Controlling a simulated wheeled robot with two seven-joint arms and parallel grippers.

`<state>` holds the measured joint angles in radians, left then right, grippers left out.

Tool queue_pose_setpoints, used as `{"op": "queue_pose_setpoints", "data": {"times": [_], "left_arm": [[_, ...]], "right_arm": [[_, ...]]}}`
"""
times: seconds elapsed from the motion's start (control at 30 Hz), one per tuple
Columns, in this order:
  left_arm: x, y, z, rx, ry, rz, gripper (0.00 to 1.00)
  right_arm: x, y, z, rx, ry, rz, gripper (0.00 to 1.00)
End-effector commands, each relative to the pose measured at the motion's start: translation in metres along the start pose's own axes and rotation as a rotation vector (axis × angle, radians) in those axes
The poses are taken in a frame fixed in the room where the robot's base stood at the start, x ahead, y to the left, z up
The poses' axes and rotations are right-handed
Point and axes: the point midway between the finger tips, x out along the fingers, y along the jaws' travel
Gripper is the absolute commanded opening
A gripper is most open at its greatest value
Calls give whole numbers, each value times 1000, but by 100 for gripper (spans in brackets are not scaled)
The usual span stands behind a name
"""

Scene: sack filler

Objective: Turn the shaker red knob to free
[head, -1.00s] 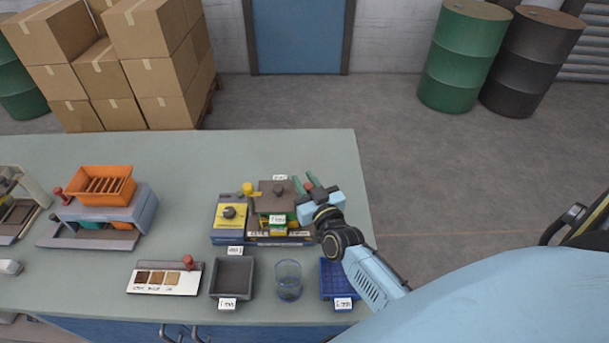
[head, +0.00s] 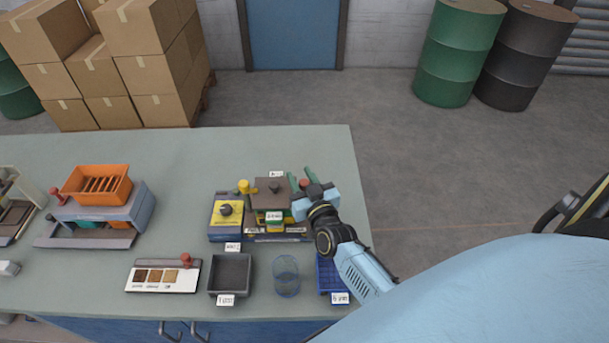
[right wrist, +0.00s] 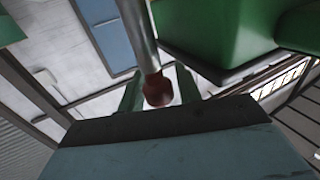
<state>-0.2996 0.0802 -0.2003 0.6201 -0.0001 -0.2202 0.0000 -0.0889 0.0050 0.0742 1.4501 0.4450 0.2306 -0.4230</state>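A red knob (head: 304,184) shows between the two green fingers of my right gripper (head: 302,179), at the right side of a bench machine (head: 268,190) with a brown top plate. In the right wrist view the red knob (right wrist: 158,90) sits at the end of a metal rod. The green fingers stand on either side, with gaps visible; I see no clear contact. My right gripper is open. Another red knob (head: 56,197) is at the left of a blue-grey machine with an orange slotted tray (head: 100,184). My left gripper is out of view.
The grey bench (head: 180,150) also holds a yellow-topped unit (head: 227,220), a dark tray (head: 231,273), a clear beaker (head: 286,276), a blue tray (head: 330,275) and a sample card with a red-topped piece (head: 186,262). The bench's back strip is clear.

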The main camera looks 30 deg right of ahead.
Motion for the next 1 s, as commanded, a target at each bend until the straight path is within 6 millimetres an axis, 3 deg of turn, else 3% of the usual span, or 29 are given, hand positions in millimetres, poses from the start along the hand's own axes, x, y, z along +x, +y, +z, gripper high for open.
{"op": "queue_pose_setpoints", "data": {"times": [0.17,0.63,0.8,1.0], "left_arm": [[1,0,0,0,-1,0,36],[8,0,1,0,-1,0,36],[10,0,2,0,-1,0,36],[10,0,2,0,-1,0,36]], "right_arm": [[-17,0,2,0,-3,0,34],[-112,0,1,0,-2,1,34],[-129,0,1,1,-1,0,34],[-134,0,0,1,0,0,34]]}}
